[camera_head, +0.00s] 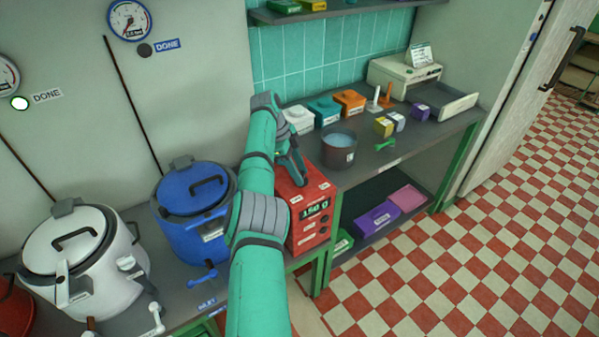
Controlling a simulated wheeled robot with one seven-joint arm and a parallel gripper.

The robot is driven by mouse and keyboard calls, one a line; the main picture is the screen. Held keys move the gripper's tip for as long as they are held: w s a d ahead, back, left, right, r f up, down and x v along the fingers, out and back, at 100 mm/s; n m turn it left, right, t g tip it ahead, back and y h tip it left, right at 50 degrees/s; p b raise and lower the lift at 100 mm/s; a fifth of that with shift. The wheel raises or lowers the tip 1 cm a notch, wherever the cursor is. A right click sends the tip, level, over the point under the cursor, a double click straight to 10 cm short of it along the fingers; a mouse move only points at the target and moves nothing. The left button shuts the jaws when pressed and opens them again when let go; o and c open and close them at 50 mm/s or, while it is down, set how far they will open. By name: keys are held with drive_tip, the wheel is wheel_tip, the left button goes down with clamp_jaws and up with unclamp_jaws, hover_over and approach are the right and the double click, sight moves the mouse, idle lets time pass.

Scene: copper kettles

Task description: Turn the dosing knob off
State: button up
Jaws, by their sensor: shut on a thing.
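The red dosing box (312,208) stands at the bench's front edge, with a lit display (314,208) on its front that seems to read 150 and 0. My gripper (300,178) reaches down to the top of this box from behind my teal arm. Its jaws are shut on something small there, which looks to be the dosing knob. The knob itself is hidden by the jaws, so I cannot tell its turn angle. My arm covers the left side of the box.
A blue kettle (190,212) and a white kettle (82,262) stand left of my arm. A dark pot (339,153) of bluish liquid stands just right of my gripper. Coloured boxes (350,101) line the wall behind. The checkered floor (460,255) at right is clear.

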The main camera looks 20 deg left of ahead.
idle(0.3)
drive_tip(key=o, duration=1.1)
drive_tip(key=shift+c, duration=0.2)
